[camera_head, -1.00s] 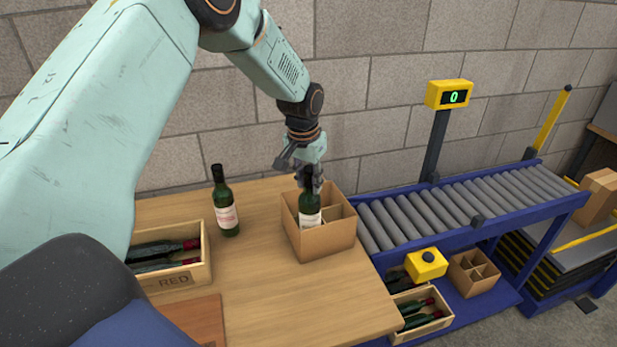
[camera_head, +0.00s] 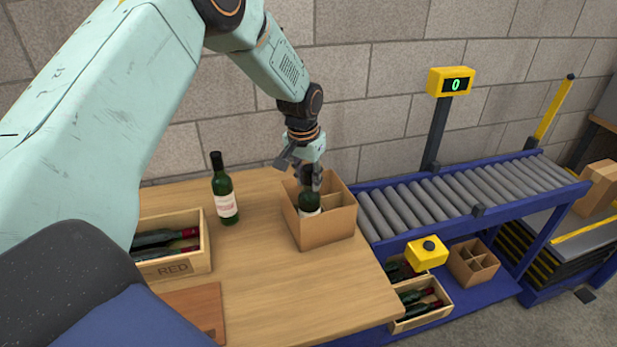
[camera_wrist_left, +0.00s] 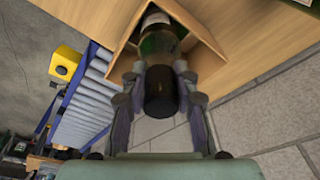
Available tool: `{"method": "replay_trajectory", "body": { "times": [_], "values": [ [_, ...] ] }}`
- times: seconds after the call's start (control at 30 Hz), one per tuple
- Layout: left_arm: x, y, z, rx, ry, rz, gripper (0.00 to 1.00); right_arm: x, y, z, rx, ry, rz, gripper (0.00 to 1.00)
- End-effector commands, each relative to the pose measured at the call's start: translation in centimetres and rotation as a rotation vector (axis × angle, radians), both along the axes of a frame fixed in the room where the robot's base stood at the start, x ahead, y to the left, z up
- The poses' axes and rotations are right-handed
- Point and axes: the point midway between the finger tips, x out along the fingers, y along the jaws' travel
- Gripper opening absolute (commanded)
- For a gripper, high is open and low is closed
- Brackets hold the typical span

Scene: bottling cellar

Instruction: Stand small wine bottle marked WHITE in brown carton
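The brown carton (camera_head: 330,228) stands open on the wooden table, with dividers inside; it also shows in the wrist view (camera_wrist_left: 210,65). A dark green bottle (camera_head: 309,202) is upright and partly lowered into the carton's left front compartment. Its pale label is mostly hidden by the carton wall and cannot be read. My left gripper (camera_head: 312,182) is above the carton with its fingers closed around the bottle's neck, as the wrist view shows around the bottle (camera_wrist_left: 160,90). My right gripper is not in view.
Another green bottle (camera_head: 224,190) stands on the table (camera_head: 270,280) left of the carton. A crate marked RED (camera_head: 172,268) holds lying bottles. A roller conveyor (camera_head: 450,200) runs to the right. A small divided carton (camera_head: 473,262) and bottle crate (camera_head: 420,320) sit lower right.

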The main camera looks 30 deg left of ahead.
Motion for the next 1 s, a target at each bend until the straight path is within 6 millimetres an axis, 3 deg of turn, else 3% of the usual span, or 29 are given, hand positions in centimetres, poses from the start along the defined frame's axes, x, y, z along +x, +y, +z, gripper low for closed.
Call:
{"method": "replay_trajectory", "body": {
  "times": [0.3, 0.5, 1.0],
  "values": [
    [0.03, 0.0, 0.06, 0.0, -0.001, 0.0, 0.55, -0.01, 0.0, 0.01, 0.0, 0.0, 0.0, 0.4],
    [0.0, 0.0, 0.02, 0.0, 0.0, 0.0, 0.55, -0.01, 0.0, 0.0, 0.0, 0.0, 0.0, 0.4],
    [-0.04, 0.0, -0.02, 0.0, 0.001, 0.0, 0.98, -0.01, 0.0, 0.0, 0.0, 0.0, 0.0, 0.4]
  ]
}}
